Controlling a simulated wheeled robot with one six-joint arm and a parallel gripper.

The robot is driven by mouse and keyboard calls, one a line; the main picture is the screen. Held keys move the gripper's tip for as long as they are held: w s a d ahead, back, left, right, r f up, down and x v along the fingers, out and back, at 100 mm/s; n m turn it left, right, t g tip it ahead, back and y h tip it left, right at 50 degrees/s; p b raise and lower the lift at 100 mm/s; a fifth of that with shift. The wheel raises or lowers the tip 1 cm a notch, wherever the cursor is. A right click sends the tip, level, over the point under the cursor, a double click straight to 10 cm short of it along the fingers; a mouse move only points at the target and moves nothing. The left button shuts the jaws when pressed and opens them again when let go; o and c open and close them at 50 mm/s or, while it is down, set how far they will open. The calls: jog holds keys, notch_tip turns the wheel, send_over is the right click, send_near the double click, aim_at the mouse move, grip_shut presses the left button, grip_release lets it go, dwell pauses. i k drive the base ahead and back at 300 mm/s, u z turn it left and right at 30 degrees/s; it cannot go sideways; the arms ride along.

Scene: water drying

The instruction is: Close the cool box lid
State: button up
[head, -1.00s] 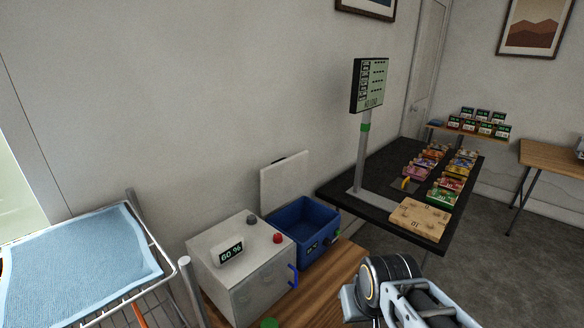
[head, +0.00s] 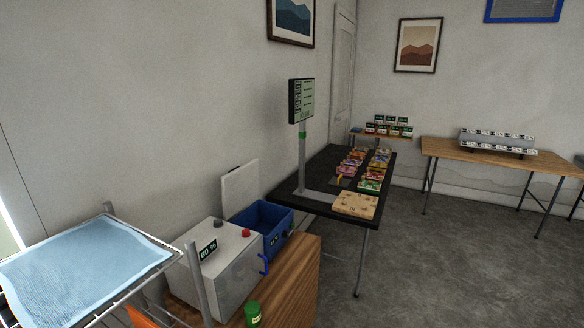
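The cool box (head: 267,230) is a blue open-topped box on the wooden table, behind and to the right of a white box. Its white lid (head: 240,187) stands upright at the wall side, so the box is open. The inside looks blue and I cannot make out any contents. My gripper is not in view, and no part of my arm shows now.
A white box with a 60 % display (head: 208,250), a red knob and a blue handle stands beside the cool box on the wooden table (head: 291,270). A green can (head: 252,313) stands in front. A drying rack with blue cloth (head: 80,265) is at left. Floor at right is clear.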

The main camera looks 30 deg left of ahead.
aim_at(240, 186)
jog(key=z, duration=0.05)
jog(key=i, duration=0.9)
jog(key=u, duration=0.45)
jog(key=i, duration=1.45)
jog(key=u, duration=1.75)
jog(key=i, duration=0.95)
jog(key=u, duration=1.05)
